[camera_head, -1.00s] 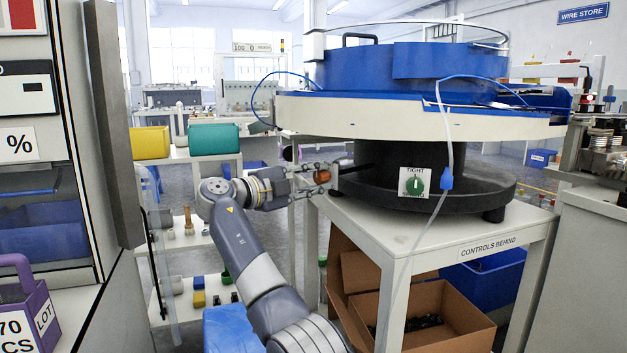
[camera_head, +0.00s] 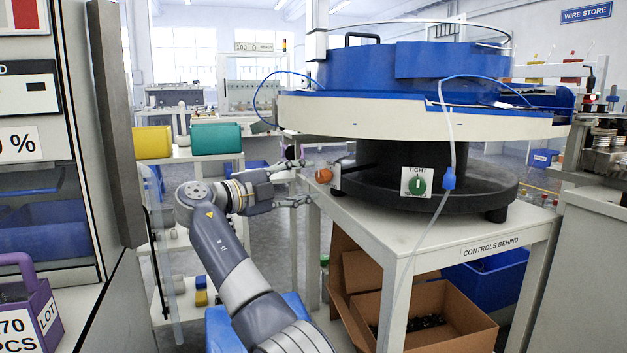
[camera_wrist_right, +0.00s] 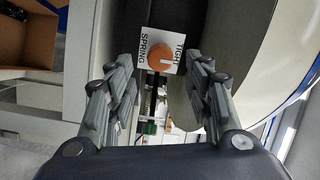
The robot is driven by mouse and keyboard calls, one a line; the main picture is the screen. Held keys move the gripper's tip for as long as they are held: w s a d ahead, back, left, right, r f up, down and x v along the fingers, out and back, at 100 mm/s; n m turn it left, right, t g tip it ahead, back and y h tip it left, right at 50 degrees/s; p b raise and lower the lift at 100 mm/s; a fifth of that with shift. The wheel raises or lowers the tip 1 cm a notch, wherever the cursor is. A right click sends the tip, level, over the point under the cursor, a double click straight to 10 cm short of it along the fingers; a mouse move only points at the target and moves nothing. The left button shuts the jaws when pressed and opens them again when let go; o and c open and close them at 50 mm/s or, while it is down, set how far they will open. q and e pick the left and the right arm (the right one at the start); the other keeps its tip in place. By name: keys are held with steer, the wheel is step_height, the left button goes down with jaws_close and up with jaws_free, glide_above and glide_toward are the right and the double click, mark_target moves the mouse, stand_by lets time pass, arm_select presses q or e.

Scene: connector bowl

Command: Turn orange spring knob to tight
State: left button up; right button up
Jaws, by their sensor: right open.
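The orange knob (camera_head: 323,175) sits on the left side of the black base under the big blue and cream bowl (camera_head: 420,116). In the right wrist view the orange knob (camera_wrist_right: 160,57) is on a white plate (camera_wrist_right: 151,36) lettered SPRING on the left and TIGHT on the right. A pale mark shows on the knob; its exact setting is hard to tell. My right gripper (camera_head: 306,181) is open and empty, just left of the knob and apart from it. In the wrist view its fingers (camera_wrist_right: 160,68) stand either side of the knob. My left gripper is out of view.
A green knob (camera_head: 418,186) with a TIGHT label is on the base's front. The bowl stands on a white table (camera_head: 385,230), with an open cardboard box (camera_head: 450,308) below. A grey cabinet (camera_head: 120,130) stands at left. Free room lies left of the knob.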

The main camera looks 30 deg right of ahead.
steer(key=a, duration=0.7)
steer(key=shift+s+a, duration=0.3)
steer(key=shift+s, duration=0.15)
steer(key=shift+f, duration=0.1)
